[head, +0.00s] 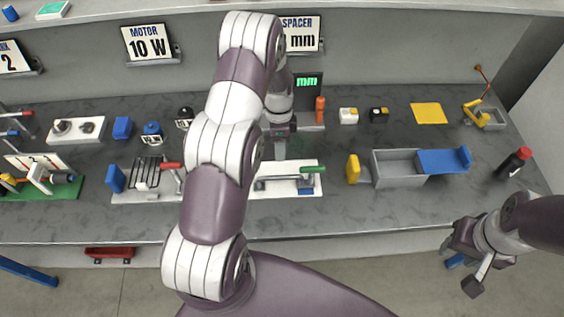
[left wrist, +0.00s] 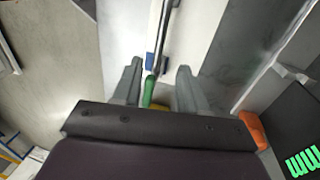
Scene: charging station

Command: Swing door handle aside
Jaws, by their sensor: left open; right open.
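A lever with a green grip (head: 314,169) lies over a white base plate (head: 262,187) on the bench in the head view. In the left wrist view the green grip (left wrist: 149,92) shows between my left fingers, with its dark bar running away from me. My left gripper (head: 280,152) is open above the plate, just left of the green grip. Its fingers (left wrist: 158,82) stand apart on either side of the grip; contact cannot be told. My right gripper (head: 466,266) is open and empty in front of the bench at lower right.
A red-handled lever (head: 171,165) stands left, partly behind my arm. A grey bin (head: 397,166) with a blue part (head: 444,161) and a yellow block (head: 353,168) stand right. A dark bottle (head: 514,162) is near the right end. An orange bottle (head: 320,109) stands behind. The right front bench strip is clear.

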